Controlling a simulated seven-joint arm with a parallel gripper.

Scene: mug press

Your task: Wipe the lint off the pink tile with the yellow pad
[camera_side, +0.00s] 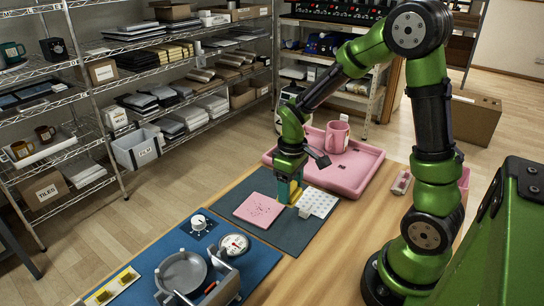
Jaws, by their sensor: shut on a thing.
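The pink tile (258,210) lies flat on the dark grey mat (293,238), with small dark specks of lint on its face. My gripper (288,189) points down at the tile's right far corner. It is shut on the yellow pad (296,193), of which only a little shows between the fingers. The pad is low, close to the mat and the tile's edge. I cannot tell whether it touches the tile.
A white dotted sheet (318,202) and a small white block (304,212) are just right of my gripper. Behind is a pink tray (368,172) holding a pink mug (337,136). A blue mat (150,262) at front left carries a press (182,273) and a round gauge (234,244).

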